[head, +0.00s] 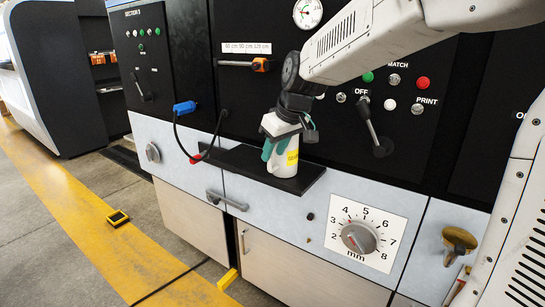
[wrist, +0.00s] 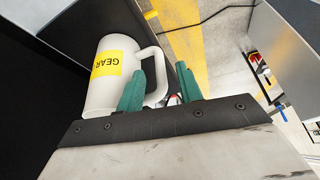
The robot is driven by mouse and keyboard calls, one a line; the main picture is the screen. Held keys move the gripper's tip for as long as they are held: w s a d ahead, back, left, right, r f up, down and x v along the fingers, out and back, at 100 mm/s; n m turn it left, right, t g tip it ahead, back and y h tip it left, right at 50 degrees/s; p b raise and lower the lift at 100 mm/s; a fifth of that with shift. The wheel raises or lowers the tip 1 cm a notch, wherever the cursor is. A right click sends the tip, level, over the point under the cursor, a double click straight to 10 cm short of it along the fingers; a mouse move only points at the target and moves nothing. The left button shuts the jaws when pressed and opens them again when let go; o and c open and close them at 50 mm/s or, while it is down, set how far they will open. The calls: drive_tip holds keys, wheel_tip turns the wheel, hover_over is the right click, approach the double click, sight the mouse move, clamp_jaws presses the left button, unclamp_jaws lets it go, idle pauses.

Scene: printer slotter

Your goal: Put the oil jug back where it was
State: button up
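The oil jug (head: 292,168) is white with a yellow label and stands upright on the black shelf (head: 240,160) on the machine's front. In the wrist view the jug (wrist: 104,92) shows its "GEAR" label and its handle, which faces the fingers. My gripper (head: 274,150) is right at the jug and hides part of its top in the head view. In the wrist view my gripper (wrist: 160,70) has its two green fingers apart, one in front of the handle's opening and one beyond its outer side. A gap shows between the handle and the far finger.
A blue plug (head: 184,107) with a hanging cable is left of the shelf. A lever (head: 377,135) and a numbered dial (head: 358,238) are to the right. A grey drawer handle (head: 227,201) sits below. The shelf's left part is bare.

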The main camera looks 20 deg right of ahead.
drive_tip(key=v, duration=0.9)
drive_tip(key=s+f+m+g, duration=0.1)
drive_tip(key=s+f, duration=0.2)
drive_tip(key=s, duration=0.6)
drive_tip(key=s+d+f+m+g+h, duration=0.1)
drive_tip(key=s+f, duration=0.3)
drive_tip(key=s, duration=0.6)
drive_tip(key=s+d+f+m+g+h, duration=0.1)
drive_tip(key=s+f+m, duration=0.2)
drive_tip(key=s, duration=0.7)
drive_tip(key=shift+s+f, duration=0.15)
drive_tip(key=shift+f, duration=0.55)
drive_tip(key=shift+d, duration=0.15)
